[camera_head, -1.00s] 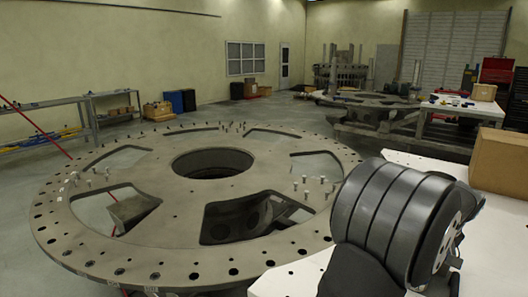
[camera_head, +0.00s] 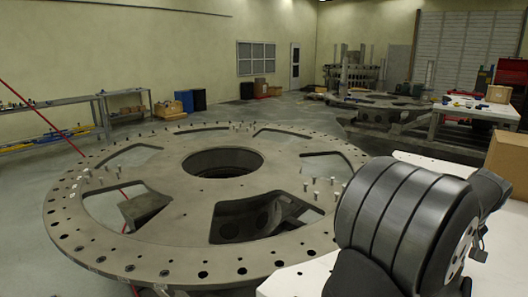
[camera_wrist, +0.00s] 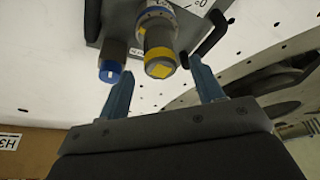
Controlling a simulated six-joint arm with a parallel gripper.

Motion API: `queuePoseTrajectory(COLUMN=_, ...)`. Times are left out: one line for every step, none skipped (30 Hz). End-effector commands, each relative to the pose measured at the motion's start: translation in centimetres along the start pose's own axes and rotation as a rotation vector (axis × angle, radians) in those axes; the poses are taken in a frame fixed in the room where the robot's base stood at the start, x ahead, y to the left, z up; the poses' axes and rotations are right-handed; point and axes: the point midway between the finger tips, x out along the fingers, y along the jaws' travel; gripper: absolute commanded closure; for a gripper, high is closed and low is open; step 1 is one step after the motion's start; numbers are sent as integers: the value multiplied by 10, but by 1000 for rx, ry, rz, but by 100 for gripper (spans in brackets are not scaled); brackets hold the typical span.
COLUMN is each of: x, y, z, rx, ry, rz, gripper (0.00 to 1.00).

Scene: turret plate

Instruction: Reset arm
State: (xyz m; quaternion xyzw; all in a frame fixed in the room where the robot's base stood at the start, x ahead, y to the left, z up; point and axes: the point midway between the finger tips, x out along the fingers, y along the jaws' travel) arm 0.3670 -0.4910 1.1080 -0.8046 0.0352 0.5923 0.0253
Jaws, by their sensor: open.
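My gripper (camera_wrist: 160,92) shows in the wrist view with its two blue-grey fingers apart and nothing held between them. Beyond the fingers is a grey block (camera_wrist: 122,20) carrying a blue-capped cylinder (camera_wrist: 110,70) and a yellow-capped cylinder (camera_wrist: 158,60). A black bent handle (camera_wrist: 210,36) sits to their right. In the head view my arm's dark ribbed joint fills the lower right, and the gripper is out of view. I cannot tell whether the fingers touch the block.
A large round turret plate (camera_head: 170,225) with bolts and cutouts stands at left and centre. A white table (camera_head: 405,157) and a cardboard box (camera_head: 507,160) are at right. Shelves (camera_head: 60,104) line the left wall. Open floor lies behind the plate.

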Motion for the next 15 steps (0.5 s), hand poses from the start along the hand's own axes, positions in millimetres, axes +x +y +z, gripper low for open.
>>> queuePoseTrajectory(x=-12, y=0, z=0, rx=0, ry=2, rz=3, gripper=40)
queuePoseTrajectory(x=-18, y=1, z=0, rx=0, ry=2, rz=4, gripper=40)
queuePoseTrajectory(x=-26, y=0, z=0, rx=0, ry=2, rz=3, gripper=40)
queuePoseTrajectory(x=-32, y=0, z=0, rx=0, ry=2, rz=3, gripper=40)
queuePoseTrajectory(x=-38, y=0, z=0, rx=0, ry=1, rz=2, gripper=40)
queuePoseTrajectory(x=-46, y=0, z=0, rx=0, ry=2, rz=4, gripper=40)
queuePoseTrajectory(x=-52, y=0, z=0, rx=0, ry=2, rz=3, gripper=40)
queuePoseTrajectory(x=-58, y=0, z=0, rx=0, ry=2, rz=3, gripper=40)
queuePoseTrajectory(x=-66, y=1, z=0, rx=0, ry=2, rz=3, gripper=40)
queuePoseTrajectory(x=-72, y=1, z=0, rx=0, ry=2, rz=3, gripper=40)
queuePoseTrajectory(x=-78, y=1, z=0, rx=1, ry=2, rz=3, gripper=40)
queuePoseTrajectory(x=-86, y=0, z=0, rx=1, ry=2, rz=3, gripper=40)
queuePoseTrajectory(x=-92, y=0, z=0, rx=1, ry=2, rz=4, gripper=40)
queuePoseTrajectory(x=-98, y=0, z=0, rx=0, ry=2, rz=3, gripper=40)
queuePoseTrajectory(x=-106, y=0, z=0, rx=0, ry=2, rz=4, gripper=40)
